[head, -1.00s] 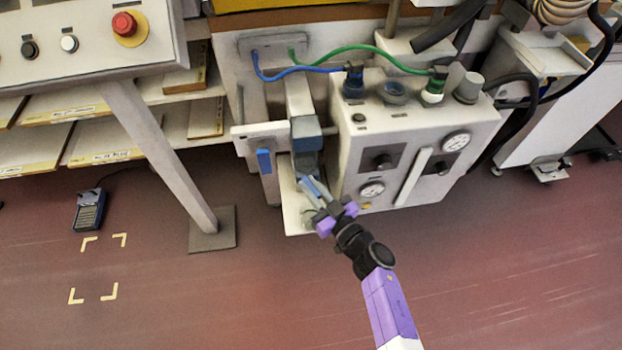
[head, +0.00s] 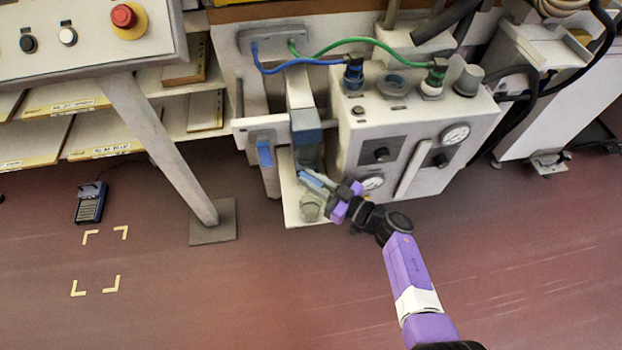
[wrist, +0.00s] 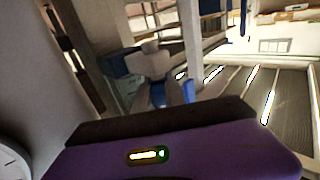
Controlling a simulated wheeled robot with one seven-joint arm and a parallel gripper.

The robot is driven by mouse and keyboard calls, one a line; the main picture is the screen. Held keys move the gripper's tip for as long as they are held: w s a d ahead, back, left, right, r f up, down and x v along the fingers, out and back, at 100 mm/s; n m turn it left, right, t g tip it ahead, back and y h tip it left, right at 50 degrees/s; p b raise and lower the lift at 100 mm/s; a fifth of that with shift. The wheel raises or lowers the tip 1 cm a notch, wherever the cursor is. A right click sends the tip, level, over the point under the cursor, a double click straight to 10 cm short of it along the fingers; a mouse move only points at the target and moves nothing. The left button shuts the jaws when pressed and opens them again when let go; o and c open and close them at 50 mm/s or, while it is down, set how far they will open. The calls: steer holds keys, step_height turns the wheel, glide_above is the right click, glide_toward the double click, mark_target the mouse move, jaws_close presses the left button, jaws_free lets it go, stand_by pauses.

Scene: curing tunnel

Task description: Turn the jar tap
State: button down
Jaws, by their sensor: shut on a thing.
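A filter unit with a blue block (head: 306,122) and a darker jar (head: 308,155) below it hangs on the left side of the pale control box. My gripper (head: 312,178) comes in from the lower right, its fingers just below this jar. It is shut on the jar tap, which is small and mostly hidden by the fingers in the head view. In the wrist view, a pale piece with a blue part (wrist: 158,95) shows beyond my purple gripper body; I cannot tell the tap's angle there.
A clear round cup (head: 311,207) stands on the pale ledge (head: 292,213) under my fingers. The control box (head: 420,112) with gauges is close on the right. A blue handle (head: 264,153) hangs to the left. The floor in front is clear.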

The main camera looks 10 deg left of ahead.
steer(key=c, duration=1.4)
jaws_free()
steer(key=p+v, duration=0.2)
steer(key=v, duration=0.5)
steer(key=shift+s+d, duration=0.25)
steer(key=shift+d, duration=0.1)
